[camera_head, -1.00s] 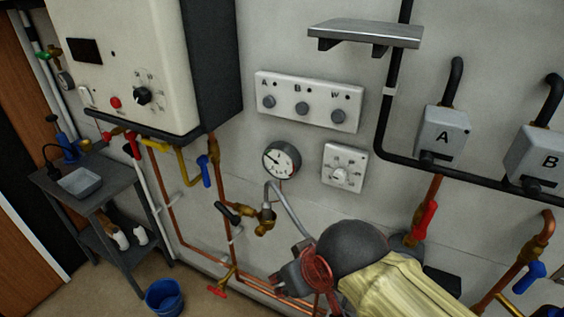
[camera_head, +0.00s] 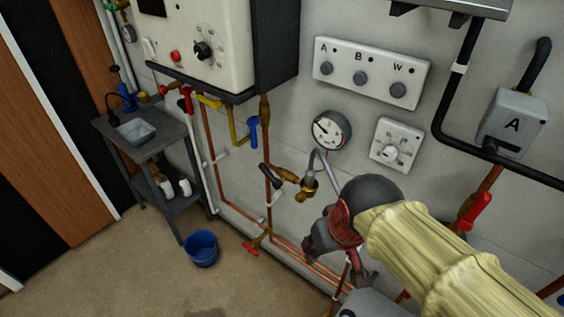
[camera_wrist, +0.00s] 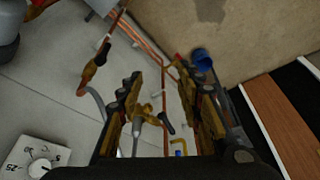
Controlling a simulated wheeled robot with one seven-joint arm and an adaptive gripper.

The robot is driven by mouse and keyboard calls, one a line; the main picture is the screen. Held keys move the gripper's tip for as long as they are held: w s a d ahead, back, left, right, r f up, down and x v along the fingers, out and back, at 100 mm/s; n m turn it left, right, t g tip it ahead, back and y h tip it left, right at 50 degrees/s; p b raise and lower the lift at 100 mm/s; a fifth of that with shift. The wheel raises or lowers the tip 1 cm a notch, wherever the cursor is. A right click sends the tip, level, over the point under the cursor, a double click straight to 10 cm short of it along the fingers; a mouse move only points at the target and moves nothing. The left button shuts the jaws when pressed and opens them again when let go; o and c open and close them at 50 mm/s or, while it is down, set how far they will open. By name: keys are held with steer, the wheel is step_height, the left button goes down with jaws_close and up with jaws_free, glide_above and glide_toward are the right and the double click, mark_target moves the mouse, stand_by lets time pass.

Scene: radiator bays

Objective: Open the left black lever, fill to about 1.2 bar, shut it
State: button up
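The left black lever (camera_head: 270,177) sits on a brass valve (camera_head: 290,174) on the copper pipe below the boiler. It is tilted in the head view; I cannot tell whether the valve is open. A braided hose rises from the brass fitting beside it. The round pressure gauge (camera_head: 331,130) is above right; its needle points up-left, but its numbers are too small to read. My gripper (camera_head: 325,232) is below right of the lever in the head view, apart from it. In the wrist view my gripper (camera_wrist: 160,85) is open and empty, with the black lever (camera_wrist: 166,122) showing between its fingers.
A dial (camera_head: 396,145) and a panel marked A, B, W (camera_head: 372,73) are on the wall. A blue lever (camera_head: 253,133) and a red lever (camera_head: 474,211) are on nearby pipes.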

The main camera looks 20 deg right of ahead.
steer(key=w+a+f+n+g, duration=0.1)
steer(key=w+f, duration=0.3)
steer(key=w, duration=0.6)
steer(key=w+f+n, duration=0.1)
steer(key=w+f, duration=0.3)
steer(key=w, duration=0.5)
steer(key=w+a+f+n+g, duration=0.1)
steer(key=w+f, duration=0.4)
steer(key=w, duration=0.5)
step_height(320, 180, up, 4)
steer(key=n+t, duration=0.3)
glide_above(268, 171)
steer(key=s, duration=0.3)
steer(key=shift+y, duration=0.3)
steer(key=shift+b+x, duration=0.85)
steer(key=shift+x, duration=3.3)
steer(key=shift+d, duration=0.1)
steer(key=shift+c, duration=0.3)
jaws_close()
